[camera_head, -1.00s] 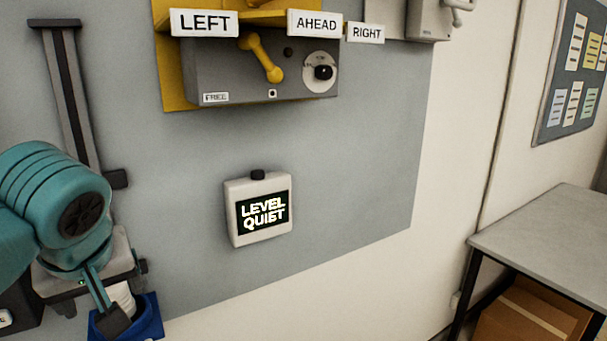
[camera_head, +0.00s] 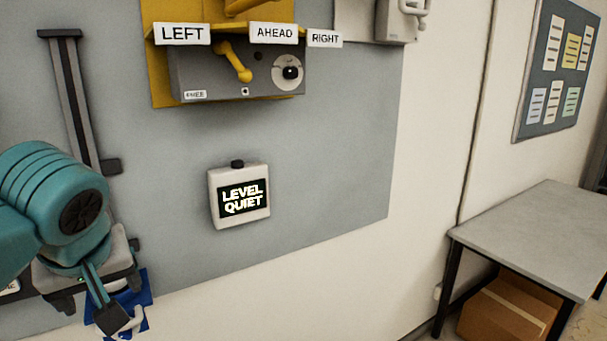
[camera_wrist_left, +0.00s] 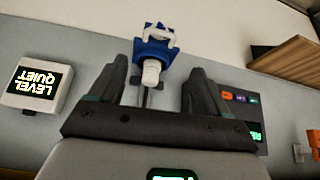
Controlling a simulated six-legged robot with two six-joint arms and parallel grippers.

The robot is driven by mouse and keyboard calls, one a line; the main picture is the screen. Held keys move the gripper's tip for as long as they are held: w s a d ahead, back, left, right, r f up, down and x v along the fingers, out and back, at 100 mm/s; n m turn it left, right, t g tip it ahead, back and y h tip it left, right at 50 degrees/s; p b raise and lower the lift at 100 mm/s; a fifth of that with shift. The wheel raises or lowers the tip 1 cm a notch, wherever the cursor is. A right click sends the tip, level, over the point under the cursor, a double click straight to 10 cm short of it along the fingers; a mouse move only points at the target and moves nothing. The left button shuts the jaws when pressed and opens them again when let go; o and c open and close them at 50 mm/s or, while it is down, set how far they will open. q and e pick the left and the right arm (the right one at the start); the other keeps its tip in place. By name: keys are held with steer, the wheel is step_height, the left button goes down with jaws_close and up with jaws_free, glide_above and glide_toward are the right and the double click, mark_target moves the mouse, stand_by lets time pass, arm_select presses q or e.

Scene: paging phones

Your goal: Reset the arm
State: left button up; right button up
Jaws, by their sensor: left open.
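My left arm is teal and comes in from the left in the head view. Its gripper (camera_head: 88,308) points down near the lower edge of the grey wall panel (camera_head: 310,180). A blue holder (camera_wrist_left: 153,52) with a white part lies beyond the fingers, and I cannot tell the exact gap. The blue holder (camera_head: 143,287) is partly hidden behind the gripper in the head view. My right gripper is not in view.
A white box (camera_head: 240,195) reads "LEVEL QUIET". Above it hangs a grey unit (camera_head: 205,82) with a yellow lever, a knob and signs LEFT, AHEAD, RIGHT. A grey table (camera_head: 540,235) stands right, a cardboard box (camera_head: 505,308) under it. A dark vertical rail (camera_head: 75,100) is at left.

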arm_select(q)
steer(key=w+d+f+m+g+h, duration=0.1)
steer(key=w+d+f+m, duration=0.15)
steer(key=f, duration=0.55)
steer(key=w+d+f+m+h, duration=0.15)
steer(key=w+d+f, duration=0.25)
steer(key=f, duration=0.5)
steer(key=s+d+f+m+g+h, duration=0.1)
steer(key=d+f, duration=0.2)
steer(key=f, duration=0.6)
steer(key=s+d+f+m+g+h, duration=0.1)
steer(key=d+f+h, duration=0.15)
steer(key=f, duration=0.65)
steer(key=s+d+f+g+h, duration=0.1)
steer(key=s+d+f, duration=0.2)
steer(key=s+f, duration=1.6)
steer(key=shift+s+f+n+g, duration=0.25)
steer(key=shift+f+n+g, duration=0.05)
steer(key=shift+f+n, duration=0.1)
